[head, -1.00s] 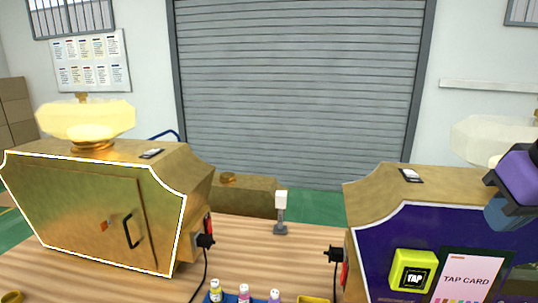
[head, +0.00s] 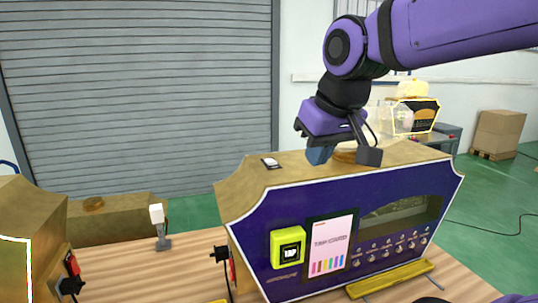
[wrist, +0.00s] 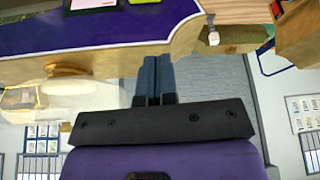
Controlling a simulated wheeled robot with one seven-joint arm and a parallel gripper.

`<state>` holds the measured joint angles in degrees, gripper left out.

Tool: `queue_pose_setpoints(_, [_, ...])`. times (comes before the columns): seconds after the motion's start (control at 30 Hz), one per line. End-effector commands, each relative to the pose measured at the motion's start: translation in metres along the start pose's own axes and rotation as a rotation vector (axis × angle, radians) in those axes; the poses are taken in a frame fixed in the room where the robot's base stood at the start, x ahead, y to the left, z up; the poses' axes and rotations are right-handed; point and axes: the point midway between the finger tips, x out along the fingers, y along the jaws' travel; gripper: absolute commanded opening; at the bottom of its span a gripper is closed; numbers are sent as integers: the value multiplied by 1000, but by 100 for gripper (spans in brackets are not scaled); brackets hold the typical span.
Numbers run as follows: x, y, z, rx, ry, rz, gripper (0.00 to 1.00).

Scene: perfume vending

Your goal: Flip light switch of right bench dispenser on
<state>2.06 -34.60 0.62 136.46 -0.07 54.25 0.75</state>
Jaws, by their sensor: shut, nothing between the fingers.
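The right bench dispenser (head: 300,215) has a purple front and a gold top. A small black-and-white rocker switch (head: 271,163) lies on its top near the left end; I cannot tell its position. My gripper (head: 320,155) is above the dispenser top, to the right of the switch and apart from it. In the wrist view my gripper (wrist: 152,85) shows its two blue fingers together, shut and empty. The dispenser's purple front (wrist: 50,35) lies along the top of that view. I cannot make out the switch there.
The left gold dispenser (head: 15,225) stands at the left edge. A small white-topped stand (head: 158,225) is on the table between them. A pale bottle ornament with a gold neck (wrist: 65,68) tops the right dispenser, left of my fingers in the wrist view.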

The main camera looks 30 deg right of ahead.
Motion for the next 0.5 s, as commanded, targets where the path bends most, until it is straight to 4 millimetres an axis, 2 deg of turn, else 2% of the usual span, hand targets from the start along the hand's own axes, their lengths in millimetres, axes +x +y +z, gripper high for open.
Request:
queue_pose_setpoints(0.03, [0, 2, -16, 8, -13, 5, 0])
queue_pose_setpoints(0.1, [1, 4, -35, 17, -26, 10, 0])
queue_pose_setpoints(0.27, [5, 11, -78, 39, -56, 20, 0])
queue_pose_setpoints(0.5, [20, 24, -142, 74, -101, 33, 0])
